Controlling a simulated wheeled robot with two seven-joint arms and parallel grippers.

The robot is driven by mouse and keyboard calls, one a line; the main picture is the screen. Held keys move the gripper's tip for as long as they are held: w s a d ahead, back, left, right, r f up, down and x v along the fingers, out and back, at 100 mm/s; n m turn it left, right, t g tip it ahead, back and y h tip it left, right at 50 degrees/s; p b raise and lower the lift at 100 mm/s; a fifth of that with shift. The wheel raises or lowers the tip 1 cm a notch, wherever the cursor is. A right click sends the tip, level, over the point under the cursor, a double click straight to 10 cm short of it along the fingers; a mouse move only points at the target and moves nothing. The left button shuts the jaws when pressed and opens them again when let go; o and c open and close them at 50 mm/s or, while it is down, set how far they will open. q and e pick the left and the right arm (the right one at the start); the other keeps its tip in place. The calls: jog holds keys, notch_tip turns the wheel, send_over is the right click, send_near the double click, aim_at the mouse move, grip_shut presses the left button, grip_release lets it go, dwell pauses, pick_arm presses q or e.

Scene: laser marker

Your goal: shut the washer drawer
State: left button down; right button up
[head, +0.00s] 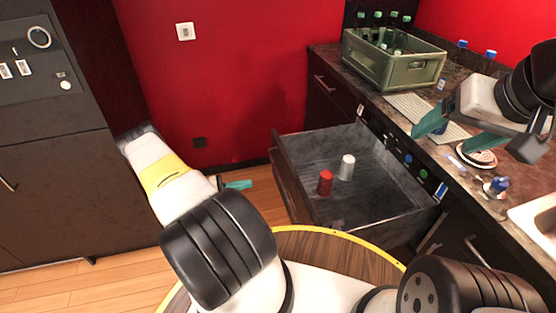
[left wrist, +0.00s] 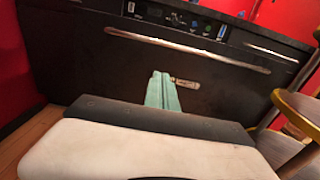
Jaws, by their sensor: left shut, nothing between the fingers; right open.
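The washer drawer (head: 375,190) is pulled out from under the counter, with a red cup (head: 325,182) and a white cup (head: 347,167) standing inside. In the left wrist view, a dark front panel (left wrist: 90,65) with a long metal handle (left wrist: 185,48) lies beyond my left gripper. My left gripper (head: 238,185) is low, left of the drawer's front, its teal fingers shut and empty; its fingers also show in the left wrist view (left wrist: 162,92). Contact with the drawer cannot be told. My right gripper (head: 457,133) is open and empty above the counter.
The counter (head: 395,88) holds a green crate of bottles (head: 400,68), a keyboard (head: 425,115), a plate stack (head: 477,155) and a sink (head: 540,215). A round wooden surface with a yellow rim (head: 320,231) is near my base. Wood floor lies left of the drawer.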

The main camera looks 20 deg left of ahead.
aim_at(286, 176)
pick_arm(q)
jog(key=x, duration=1.3)
jog(key=shift+d, duration=0.1)
jog(key=shift+w, duration=0.1)
